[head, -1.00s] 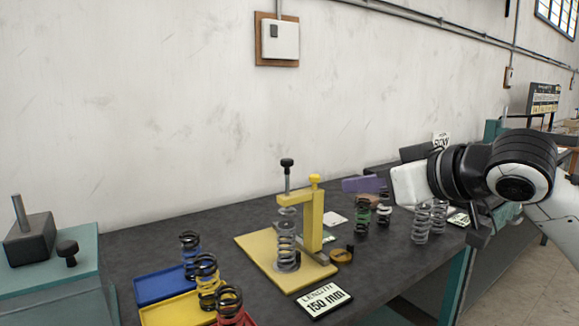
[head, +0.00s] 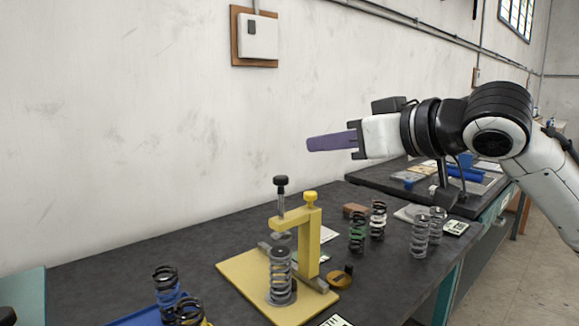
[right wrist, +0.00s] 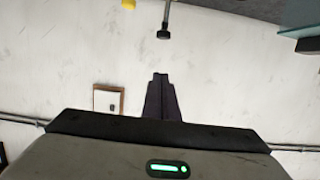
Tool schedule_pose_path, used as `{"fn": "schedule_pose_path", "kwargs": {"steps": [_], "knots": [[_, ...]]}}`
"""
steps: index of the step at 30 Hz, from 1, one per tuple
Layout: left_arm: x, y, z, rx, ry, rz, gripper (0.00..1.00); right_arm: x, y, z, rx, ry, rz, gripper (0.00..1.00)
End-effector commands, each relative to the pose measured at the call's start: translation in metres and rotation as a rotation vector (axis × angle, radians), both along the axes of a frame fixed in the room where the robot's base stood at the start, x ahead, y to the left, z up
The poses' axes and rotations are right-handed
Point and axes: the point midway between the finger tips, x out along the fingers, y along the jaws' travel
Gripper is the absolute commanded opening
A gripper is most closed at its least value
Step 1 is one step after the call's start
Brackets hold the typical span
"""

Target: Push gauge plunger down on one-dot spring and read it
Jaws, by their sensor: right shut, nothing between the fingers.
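The yellow gauge (head: 311,245) stands on a yellow base plate (head: 236,268) on the bench. Its plunger (head: 281,183) has a black knob and is raised; the knob also shows in the right wrist view (right wrist: 163,33). A grey coil spring (head: 279,270) stands upright under the plunger; I cannot make out any dot on it. My right gripper (head: 312,143) has purple fingers, shut and empty. In the head view it is above and to the right of the knob, apart from it. The fingertips also show in the right wrist view (right wrist: 160,76). My left gripper is not in view.
A yellow knob (head: 310,198) tops the gauge post beside the plunger. A white card is cut off at the bottom edge.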

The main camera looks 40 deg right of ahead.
Motion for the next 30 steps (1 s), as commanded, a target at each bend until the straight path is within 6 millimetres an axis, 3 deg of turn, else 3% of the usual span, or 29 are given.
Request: {"fn": "schedule_pose_path", "kwargs": {"steps": [3,19,23,30], "knots": [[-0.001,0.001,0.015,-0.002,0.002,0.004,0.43,0.018,0.001,0.0,-0.002,0.007,0.0,0.0],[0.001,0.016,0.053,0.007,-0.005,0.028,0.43,0.085,0.008,-0.017,0.006,0.001,0.003,0.0],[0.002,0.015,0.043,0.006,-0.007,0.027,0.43,0.085,0.007,-0.043,-0.002,0.007,0.0,0.0],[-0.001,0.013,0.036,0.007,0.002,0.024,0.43,0.085,0.007,-0.061,-0.001,0.003,0.001,0.0]]}}
